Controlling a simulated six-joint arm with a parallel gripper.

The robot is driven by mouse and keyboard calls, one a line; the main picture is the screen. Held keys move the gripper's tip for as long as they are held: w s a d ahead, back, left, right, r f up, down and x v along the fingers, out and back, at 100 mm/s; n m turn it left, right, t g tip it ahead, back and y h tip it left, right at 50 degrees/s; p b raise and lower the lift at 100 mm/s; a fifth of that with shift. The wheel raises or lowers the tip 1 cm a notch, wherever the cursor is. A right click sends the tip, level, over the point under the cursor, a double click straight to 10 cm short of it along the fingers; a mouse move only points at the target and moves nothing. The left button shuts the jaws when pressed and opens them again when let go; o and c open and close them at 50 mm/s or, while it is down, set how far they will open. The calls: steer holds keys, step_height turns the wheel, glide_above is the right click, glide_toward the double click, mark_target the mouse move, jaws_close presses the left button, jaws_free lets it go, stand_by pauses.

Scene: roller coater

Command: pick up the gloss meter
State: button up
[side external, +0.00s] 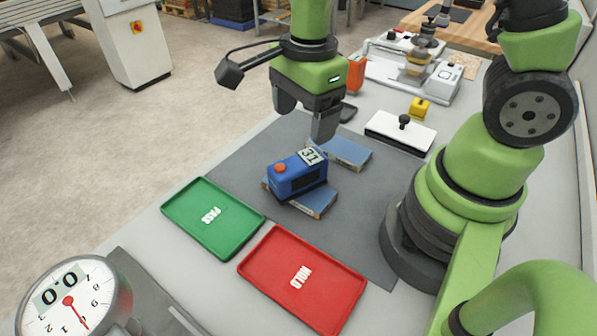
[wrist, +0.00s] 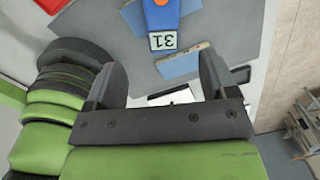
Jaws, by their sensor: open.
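The gloss meter (side external: 297,177) is a small blue box with an orange button and a display reading 31. It rests on a blue panel (side external: 315,204) on the grey mat, in the middle of the side external view. In the wrist view the gloss meter (wrist: 161,17) shows at the top, cut off by the frame edge. My gripper (side external: 303,118) is open and empty, above and behind the meter in the side external view, apart from it. In the wrist view my gripper's fingers (wrist: 163,82) are spread wide with nothing between them.
A second blue panel (side external: 346,153) lies behind the meter. A green PASS tray (side external: 183,212) and red HOLD tray (side external: 262,277) lie in front. A white block with a black knob (side external: 385,136), a yellow block (side external: 419,108) and a dial gauge (side external: 45,315) stand around the mat.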

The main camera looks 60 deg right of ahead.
mark_target(298, 161)
step_height(298, 161, down, 2)
steer(key=shift+m, duration=0.6)
step_height(298, 161, down, 4)
steer(key=shift+f, duration=0.1)
steer(key=shift+w+f, duration=0.2)
steer(key=shift+f, duration=1.2)
steer(key=shift+w+f, duration=0.2)
steer(key=shift+f, duration=1.15)
steer(key=c, duration=1.3)
steer(key=shift+r, duration=0.1)
